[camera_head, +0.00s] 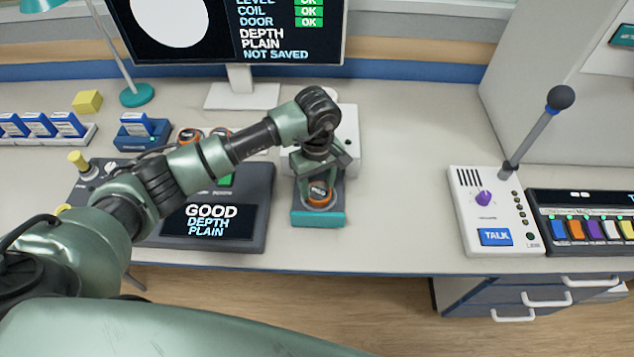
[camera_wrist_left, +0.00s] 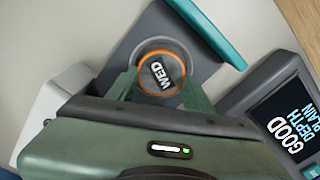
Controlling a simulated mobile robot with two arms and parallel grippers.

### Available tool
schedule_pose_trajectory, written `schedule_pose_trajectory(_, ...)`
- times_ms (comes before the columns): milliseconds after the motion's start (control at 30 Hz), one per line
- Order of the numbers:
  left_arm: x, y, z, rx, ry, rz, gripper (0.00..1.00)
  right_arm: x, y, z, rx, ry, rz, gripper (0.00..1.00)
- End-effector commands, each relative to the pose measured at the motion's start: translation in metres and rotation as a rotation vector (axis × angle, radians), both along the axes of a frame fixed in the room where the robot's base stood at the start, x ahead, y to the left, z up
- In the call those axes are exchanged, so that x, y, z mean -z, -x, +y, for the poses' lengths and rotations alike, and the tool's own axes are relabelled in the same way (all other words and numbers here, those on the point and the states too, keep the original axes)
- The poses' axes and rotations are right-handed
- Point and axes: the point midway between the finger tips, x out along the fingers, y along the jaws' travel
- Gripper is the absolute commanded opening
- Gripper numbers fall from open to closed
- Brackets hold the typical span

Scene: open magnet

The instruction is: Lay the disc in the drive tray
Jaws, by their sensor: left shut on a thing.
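The disc (camera_wrist_left: 161,68), dark with an orange rim and the letters WED, is between the fingers of my left gripper (camera_wrist_left: 160,86), which is shut on it. It also shows in the head view (camera_head: 319,193), below the gripper (camera_head: 320,184). The drive tray (camera_head: 318,219), dark grey with a teal front, extends from a white drive box (camera_head: 347,130). The disc is over or in the tray's bed, inside its outline; I cannot tell whether it touches the bed. The tray also shows in the wrist view (camera_wrist_left: 205,32). My right gripper is not in view.
A dark console (camera_head: 256,233) reading GOOD DEPTH PLAIN stands left of the tray. Two more orange-rimmed discs (camera_head: 190,135) lie behind my left arm. A white TALK panel (camera_head: 494,215) with a microphone stands at right. The desk between tray and panel is clear.

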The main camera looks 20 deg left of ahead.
Motion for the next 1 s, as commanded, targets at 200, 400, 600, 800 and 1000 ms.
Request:
schedule_pose_trajectory(200, 0.002, 0.0, 0.0, 0.0, 0.0, -0.001, 0.1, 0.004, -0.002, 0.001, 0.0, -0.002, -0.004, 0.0)
schedule_pose_trajectory(400, 0.002, 0.0, 0.0, 0.0, 0.0, -0.001, 0.73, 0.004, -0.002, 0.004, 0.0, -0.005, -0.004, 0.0)
schedule_pose_trajectory(600, 0.002, 0.0, 0.0, 0.0, 0.0, -0.001, 0.73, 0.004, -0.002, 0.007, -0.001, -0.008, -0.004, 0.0)
schedule_pose_trajectory(800, -0.005, -0.001, 0.0, 0.001, 0.001, -0.004, 0.73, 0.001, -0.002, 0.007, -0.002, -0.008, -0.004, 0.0)
schedule_pose_trajectory(1000, -0.043, -0.002, 0.0, 0.001, 0.0, -0.008, 0.73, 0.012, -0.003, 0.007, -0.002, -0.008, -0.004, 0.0)
